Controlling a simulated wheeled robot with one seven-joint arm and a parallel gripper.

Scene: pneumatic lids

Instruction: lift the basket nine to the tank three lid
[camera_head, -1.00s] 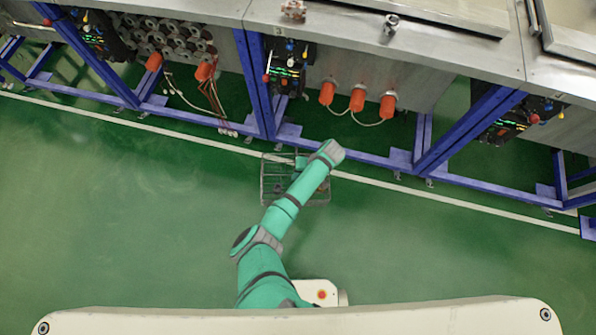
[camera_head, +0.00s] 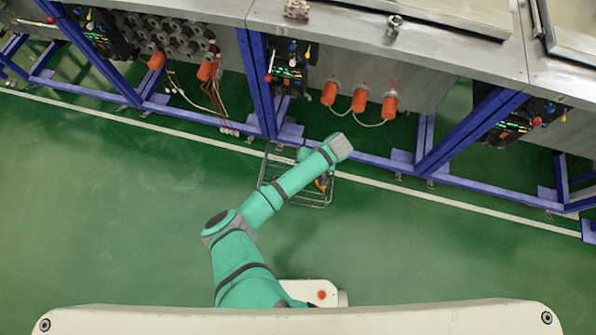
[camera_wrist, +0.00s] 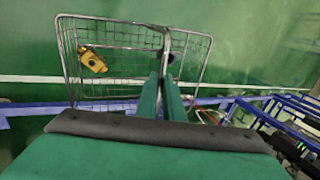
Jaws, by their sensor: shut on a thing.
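The wire basket (camera_head: 312,204) is partly hidden under my arm in the head view, in front of the blue tank frame. In the wrist view the basket (camera_wrist: 110,40) fills the upper middle, with a yellow part (camera_wrist: 92,60) inside it. My gripper (camera_wrist: 168,82) is shut on the basket's middle bar or handle. In the head view the fingers are hidden by my arm. The tank marked 3 (camera_head: 420,85) stands behind, its lid (camera_head: 465,10) showing as a flat metal panel at the top edge. The basket's own number cannot be read.
Blue frame legs (camera_head: 262,85) and a low blue rail (camera_head: 370,158) stand just beyond the basket. Orange connectors (camera_head: 360,100) with cables stick out of the tank front. The green floor (camera_head: 110,210) is clear on both sides.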

